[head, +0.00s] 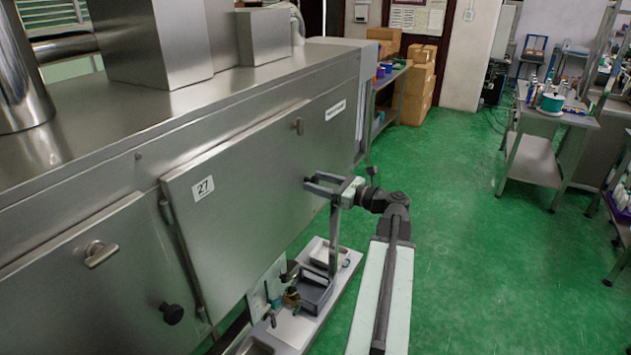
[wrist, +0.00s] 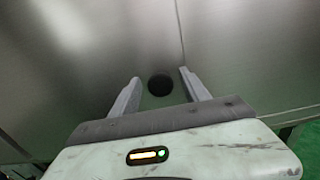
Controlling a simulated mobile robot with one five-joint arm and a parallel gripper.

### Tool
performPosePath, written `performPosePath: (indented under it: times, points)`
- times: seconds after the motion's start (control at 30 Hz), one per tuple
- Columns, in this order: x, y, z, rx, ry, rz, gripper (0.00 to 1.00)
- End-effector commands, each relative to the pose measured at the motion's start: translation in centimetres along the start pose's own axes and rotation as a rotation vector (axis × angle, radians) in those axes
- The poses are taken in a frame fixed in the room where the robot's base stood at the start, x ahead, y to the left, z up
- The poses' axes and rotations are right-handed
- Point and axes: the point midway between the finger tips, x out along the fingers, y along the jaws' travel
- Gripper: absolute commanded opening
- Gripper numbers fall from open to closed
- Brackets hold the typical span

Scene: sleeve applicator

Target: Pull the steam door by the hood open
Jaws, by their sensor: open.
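The steam door, a large flat steel panel marked 27 (head: 240,195), is on the side of the long steel machine. It looks shut or nearly so. In the wrist view, a dark round knob (wrist: 160,85) on the steel door (wrist: 90,50) lies between the open fingers (wrist: 160,77). No finger visibly touches the knob. In the head view my gripper hides this knob.
Another steel panel (head: 90,290) at left has a latch and black knob. A low bench (head: 300,325) with trays stands below the door, beside my arm. Boxes (head: 418,85) and a side table (head: 545,120) are farther back. Green floor (head: 470,230) at right is clear.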

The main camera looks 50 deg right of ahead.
Motion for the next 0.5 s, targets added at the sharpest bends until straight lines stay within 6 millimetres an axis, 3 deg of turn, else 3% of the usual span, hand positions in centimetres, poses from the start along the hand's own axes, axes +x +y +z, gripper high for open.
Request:
performPosePath:
  times: [0.1,0.37,0.4,0.5]
  points:
    - [1.19,-0.01,0.00,0.000,0.000,0.001,0.54]
    - [1.45,-0.03,0.00,0.000,0.000,-0.001,0.54]
    - [1.44,-0.03,0.00,0.000,0.000,-0.001,0.51]
    - [1.43,-0.04,0.00,0.000,0.000,-0.001,0.24]
